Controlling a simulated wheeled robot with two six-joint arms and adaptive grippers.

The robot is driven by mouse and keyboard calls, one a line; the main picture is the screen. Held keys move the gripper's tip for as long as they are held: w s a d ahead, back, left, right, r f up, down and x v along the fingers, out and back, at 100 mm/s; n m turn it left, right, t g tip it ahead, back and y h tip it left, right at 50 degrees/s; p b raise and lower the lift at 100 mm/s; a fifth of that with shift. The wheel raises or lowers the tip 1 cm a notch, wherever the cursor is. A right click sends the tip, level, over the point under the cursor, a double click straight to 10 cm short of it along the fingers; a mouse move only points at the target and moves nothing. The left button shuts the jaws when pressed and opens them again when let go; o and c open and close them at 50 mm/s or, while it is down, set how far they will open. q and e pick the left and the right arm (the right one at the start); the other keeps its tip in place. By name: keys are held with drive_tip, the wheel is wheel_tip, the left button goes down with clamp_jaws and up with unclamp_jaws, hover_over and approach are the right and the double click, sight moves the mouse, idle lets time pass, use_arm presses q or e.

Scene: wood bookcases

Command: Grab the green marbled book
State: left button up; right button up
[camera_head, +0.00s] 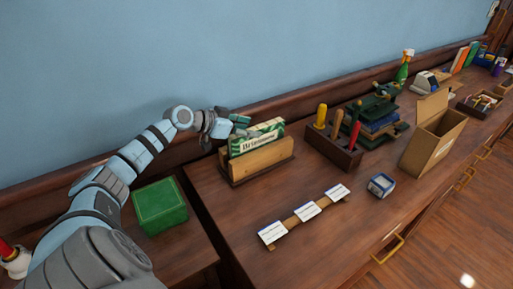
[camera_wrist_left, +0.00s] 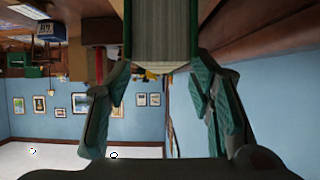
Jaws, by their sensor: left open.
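The green marbled book (camera_head: 268,134), with a cream label on its side, stands in a wooden holder (camera_head: 262,164) on the cabinet top. My left gripper (camera_head: 236,122) is at the book's left upper end. In the left wrist view the gripper (camera_wrist_left: 160,85) is open, with one green-padded finger on each side of the line of the book (camera_wrist_left: 164,35). The book's pale page edges and thin green covers fill the top middle there. I cannot tell whether the fingers touch it. My right gripper is not in view.
A wooden caddy with coloured handles (camera_head: 334,150) stands right of the holder. A cardboard box (camera_head: 433,135) and a small blue box (camera_head: 381,185) stand further right. White cards (camera_head: 308,209) lie in front. A green box (camera_head: 160,205) is at left, near my arm.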

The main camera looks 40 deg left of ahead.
sight(255, 128)
use_arm(q)
drive_tip(key=x, duration=0.4)
drive_tip(key=shift+w, duration=0.15)
drive_tip(key=shift+r, duration=0.1)
clamp_jaws()
